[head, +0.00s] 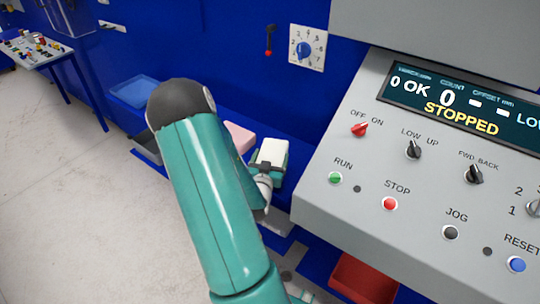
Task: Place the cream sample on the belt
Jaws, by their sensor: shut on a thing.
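The cream sample (272,149) is a pale block near the picture's middle, at the far end of my teal arm. My gripper (265,168) is at its near side and shut on it. A green surface shows beside and beneath the sample; I cannot tell if they touch. My arm covers part of the area left of and below the gripper. I cannot make out the belt in this view.
A pink block (239,137) lies just left of the sample. A grey control panel (400,185) fills the right side, its display reading STOPPED. A blue bin (134,92) is at the left, a red bin (362,280) below the panel. Pale floor lies left.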

